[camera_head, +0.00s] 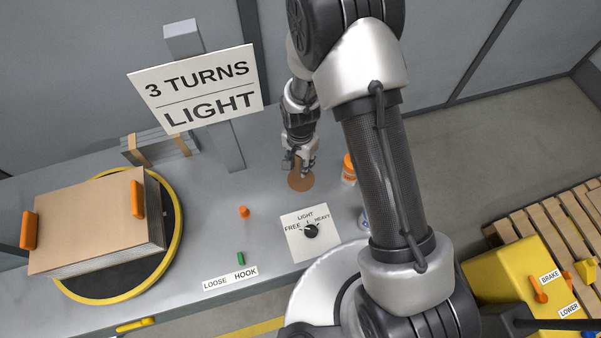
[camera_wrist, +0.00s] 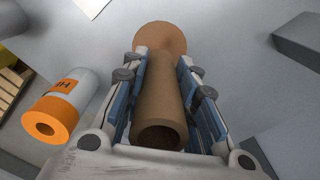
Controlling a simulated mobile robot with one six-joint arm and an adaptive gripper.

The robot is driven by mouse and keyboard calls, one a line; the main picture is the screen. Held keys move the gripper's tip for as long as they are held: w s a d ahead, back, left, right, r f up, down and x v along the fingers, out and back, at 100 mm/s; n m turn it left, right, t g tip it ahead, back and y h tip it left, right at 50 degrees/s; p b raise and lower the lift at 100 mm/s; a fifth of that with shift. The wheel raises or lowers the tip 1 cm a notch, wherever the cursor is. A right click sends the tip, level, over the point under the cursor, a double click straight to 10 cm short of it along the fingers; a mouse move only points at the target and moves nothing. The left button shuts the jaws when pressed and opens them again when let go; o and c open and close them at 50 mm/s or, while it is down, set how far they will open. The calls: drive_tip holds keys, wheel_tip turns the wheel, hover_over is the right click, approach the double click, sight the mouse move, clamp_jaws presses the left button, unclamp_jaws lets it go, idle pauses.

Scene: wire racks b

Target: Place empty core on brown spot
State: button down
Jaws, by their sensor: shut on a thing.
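The empty core is a brown cardboard tube (camera_wrist: 160,95). It lies between the two fingers of my gripper (camera_wrist: 163,75) in the wrist view, and the gripper is shut on it. Its open, hollow end faces the wrist camera. The brown spot (camera_wrist: 160,36) is a round flat patch on the grey table, seen just beyond the core's far end. In the head view my gripper (camera_head: 303,164) is above the brown spot (camera_head: 301,182), partly covering it. I cannot tell whether the core touches the spot.
An orange-and-white roll (camera_wrist: 62,105) stands close beside the gripper; it also shows in the head view (camera_head: 349,168). A dial panel (camera_head: 300,246) lies in front. A box (camera_head: 85,225) sits on a yellow-rimmed turntable (camera_head: 178,235) at left. A signpost (camera_head: 228,148) stands left of my gripper.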

drive_tip(key=shift+f+b, duration=0.65)
drive_tip(key=shift+f, duration=2.1)
drive_tip(key=shift+f, duration=0.15)
drive_tip(key=c, duration=1.3)
unclamp_jaws()
